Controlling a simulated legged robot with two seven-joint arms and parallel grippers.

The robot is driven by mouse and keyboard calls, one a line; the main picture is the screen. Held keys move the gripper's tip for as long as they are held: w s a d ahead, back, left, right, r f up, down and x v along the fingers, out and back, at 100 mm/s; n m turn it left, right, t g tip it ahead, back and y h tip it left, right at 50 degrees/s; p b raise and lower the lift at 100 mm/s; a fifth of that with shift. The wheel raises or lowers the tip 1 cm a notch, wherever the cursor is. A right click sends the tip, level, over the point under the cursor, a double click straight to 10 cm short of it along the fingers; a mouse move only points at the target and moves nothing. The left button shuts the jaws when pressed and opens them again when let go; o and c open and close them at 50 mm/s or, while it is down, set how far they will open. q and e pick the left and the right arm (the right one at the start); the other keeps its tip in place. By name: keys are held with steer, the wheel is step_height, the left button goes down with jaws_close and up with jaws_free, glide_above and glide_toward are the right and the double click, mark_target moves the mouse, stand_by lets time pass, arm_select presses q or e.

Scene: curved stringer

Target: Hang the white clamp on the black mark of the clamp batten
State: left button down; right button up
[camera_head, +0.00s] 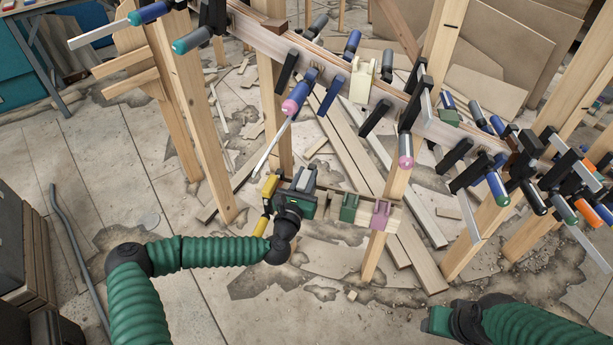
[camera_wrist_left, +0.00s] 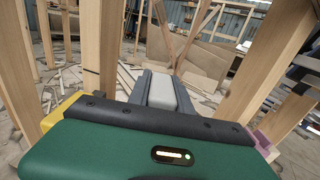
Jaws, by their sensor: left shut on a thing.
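My left gripper (camera_head: 304,176) is at the clamp batten (camera_head: 334,206), between a yellow clamp (camera_head: 269,188) and a green clamp (camera_head: 349,207). In the left wrist view its fingers (camera_wrist_left: 163,92) are shut on a pale grey-white piece (camera_wrist_left: 162,88), which looks like the white clamp. I cannot make out the black mark. A purple clamp (camera_head: 381,213) sits near the batten's right end. My right gripper (camera_head: 438,321) is low at the right, its fingers not distinguishable.
A curved stringer (camera_head: 332,68) with many bar clamps runs above and behind the batten. A cream clamp (camera_head: 361,82) sits on it. Wooden posts (camera_head: 194,120) and loose planks stand and lie around.

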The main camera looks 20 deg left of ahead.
arm_select(q)
steer(key=shift+f+b, duration=0.5)
steer(key=shift+f, duration=0.15)
steer(key=shift+f, duration=0.1)
steer(key=shift+f+b, duration=1.3)
steer(key=shift+f, duration=0.1)
steer(key=shift+f+b, duration=0.55)
steer(key=c, duration=1.2)
jaws_free()
steer(key=shift+r, duration=0.1)
steer(key=shift+c, duration=0.2)
steer(key=shift+o, duration=0.8)
